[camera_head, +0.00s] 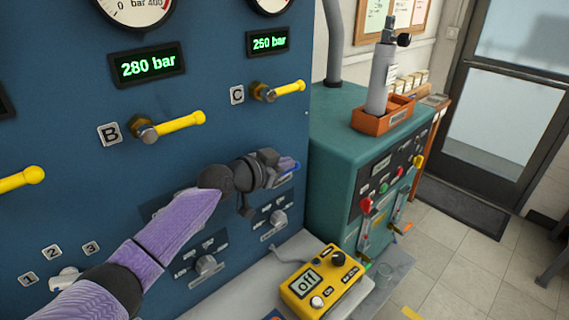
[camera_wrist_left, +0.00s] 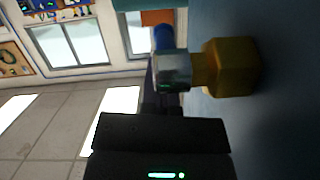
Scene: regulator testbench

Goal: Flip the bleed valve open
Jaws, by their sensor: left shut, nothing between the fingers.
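The bleed valve is on the blue panel. Its blue lever (camera_head: 288,165) shows at the far side of my left gripper (camera_head: 270,164), and the gripper hides most of the valve in the head view. In the left wrist view the valve has a brass hex body (camera_wrist_left: 231,67), a steel collar (camera_wrist_left: 172,70) and a blue lever (camera_wrist_left: 162,38) pointing up in the picture. My left gripper is shut and empty, close beside the lever; I cannot tell whether it touches it. Its dark body fills the bottom of the wrist view. My right gripper is not in view.
Two yellow valve levers, B (camera_head: 180,123) and C (camera_head: 288,88), stick out above my arm. Displays read 280 bar and 250 bar. Small selector knobs (camera_head: 206,265) sit below. A yellow box (camera_head: 322,284) reading "off" lies on the ledge. A teal cabinet (camera_head: 335,130) stands right of the panel.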

